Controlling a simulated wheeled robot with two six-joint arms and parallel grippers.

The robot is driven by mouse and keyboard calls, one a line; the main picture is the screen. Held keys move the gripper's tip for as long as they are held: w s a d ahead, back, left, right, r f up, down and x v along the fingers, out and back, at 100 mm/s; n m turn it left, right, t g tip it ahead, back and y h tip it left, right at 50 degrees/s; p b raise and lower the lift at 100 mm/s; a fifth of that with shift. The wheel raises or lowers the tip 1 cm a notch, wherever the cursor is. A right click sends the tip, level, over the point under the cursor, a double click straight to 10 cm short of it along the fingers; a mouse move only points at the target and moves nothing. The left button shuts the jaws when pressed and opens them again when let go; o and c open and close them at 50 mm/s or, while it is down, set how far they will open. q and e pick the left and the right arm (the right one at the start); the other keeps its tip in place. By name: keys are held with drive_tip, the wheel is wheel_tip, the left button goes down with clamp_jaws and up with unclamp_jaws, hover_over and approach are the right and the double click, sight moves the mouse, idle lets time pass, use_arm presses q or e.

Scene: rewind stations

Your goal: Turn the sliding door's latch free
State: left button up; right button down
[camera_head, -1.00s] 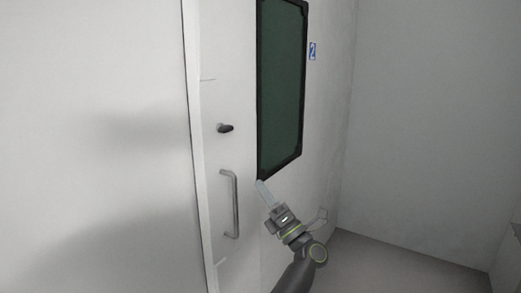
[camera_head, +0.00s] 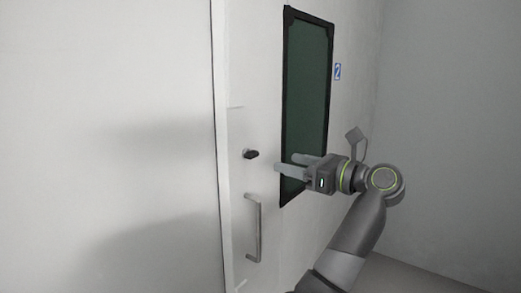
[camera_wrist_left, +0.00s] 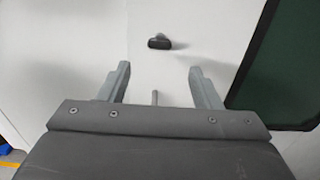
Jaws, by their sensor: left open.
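The white sliding door (camera_head: 262,110) carries a small black latch (camera_head: 251,154) above a vertical metal bar handle (camera_head: 254,228). My left gripper (camera_head: 284,163) is open and empty, to the right of the latch and apart from it, in front of the window's lower part. In the left wrist view the latch (camera_wrist_left: 159,42) lies ahead of the two open fingers (camera_wrist_left: 158,84), roughly midway between them and beyond their tips. It looks short and dark and points roughly sideways there. The handle's end (camera_wrist_left: 155,98) shows between the fingers. My right gripper is not in view.
A dark green window (camera_head: 307,95) with a black frame is set in the door, with a blue number sign (camera_head: 337,71) to its right. A plain wall (camera_head: 440,130) stands at the right. The space left of the latch is clear.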

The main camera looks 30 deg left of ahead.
sight(256, 155)
use_arm(q)
drive_tip(key=a+p, duration=0.1)
drive_tip(key=a, duration=0.2)
drive_tip(key=a+p, duration=0.1)
drive_tip(key=a, duration=0.2)
drive_tip(key=a+p, duration=0.1)
drive_tip(key=a, duration=0.2)
drive_tip(key=shift+w+a+r, duration=0.1)
drive_tip(key=shift+w+a, duration=0.05)
drive_tip(key=shift+w, duration=0.15)
drive_tip(key=shift+a, duration=0.3)
drive_tip(key=c, duration=1)
